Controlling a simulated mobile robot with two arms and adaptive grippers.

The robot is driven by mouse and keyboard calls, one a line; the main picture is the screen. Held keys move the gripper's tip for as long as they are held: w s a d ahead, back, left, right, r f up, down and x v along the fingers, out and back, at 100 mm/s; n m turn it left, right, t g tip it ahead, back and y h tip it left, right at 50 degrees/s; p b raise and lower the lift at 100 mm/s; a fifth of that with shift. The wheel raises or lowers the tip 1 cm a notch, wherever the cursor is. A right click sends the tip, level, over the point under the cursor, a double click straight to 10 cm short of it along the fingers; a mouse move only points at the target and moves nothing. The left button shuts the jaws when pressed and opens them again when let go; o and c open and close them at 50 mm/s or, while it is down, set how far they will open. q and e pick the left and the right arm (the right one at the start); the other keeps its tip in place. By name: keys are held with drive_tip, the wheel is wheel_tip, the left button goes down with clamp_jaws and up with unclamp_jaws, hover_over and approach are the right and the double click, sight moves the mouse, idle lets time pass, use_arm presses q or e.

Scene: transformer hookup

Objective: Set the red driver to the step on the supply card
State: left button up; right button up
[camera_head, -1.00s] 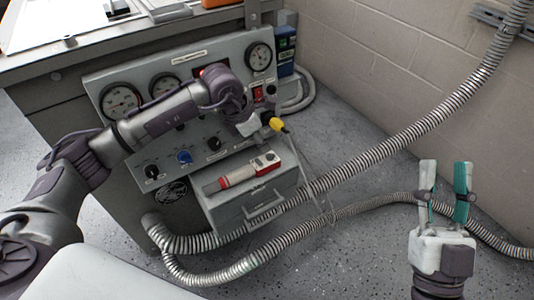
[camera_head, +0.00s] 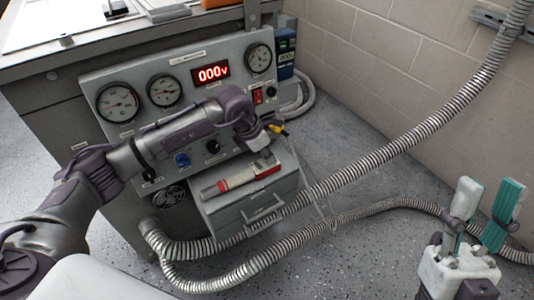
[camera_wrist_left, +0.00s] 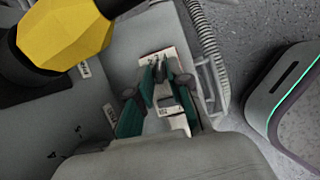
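The red driver (camera_head: 238,180), red with pale grey parts, lies on top of the grey drawer box below the panel. My left gripper (camera_head: 266,148) hangs over the box's back, just above the driver's far end; its fingers are hard to see there. In the left wrist view its teal fingers (camera_wrist_left: 160,90) stand apart, with pale labelled surfaces between and beyond them. I cannot tell whether they touch the driver. My right gripper (camera_head: 487,208) is open and empty at the lower right. I cannot pick out the supply card with certainty.
The panel carries dials, knobs and a red display (camera_head: 211,74) reading 000v. A yellow-tipped part (camera_head: 278,129) is beside my left gripper. A blue device (camera_head: 285,52) stands right of the panel. Ribbed metal conduits (camera_head: 400,145) cross the right side. Speckled floor lies open between them.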

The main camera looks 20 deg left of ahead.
use_arm(q)
clamp_jaws()
idle(1.0)
drive_tip(key=o, duration=0.6)
unclamp_jaws()
drive_tip(key=shift+c, duration=0.2)
drive_tip(key=v, duration=1.2)
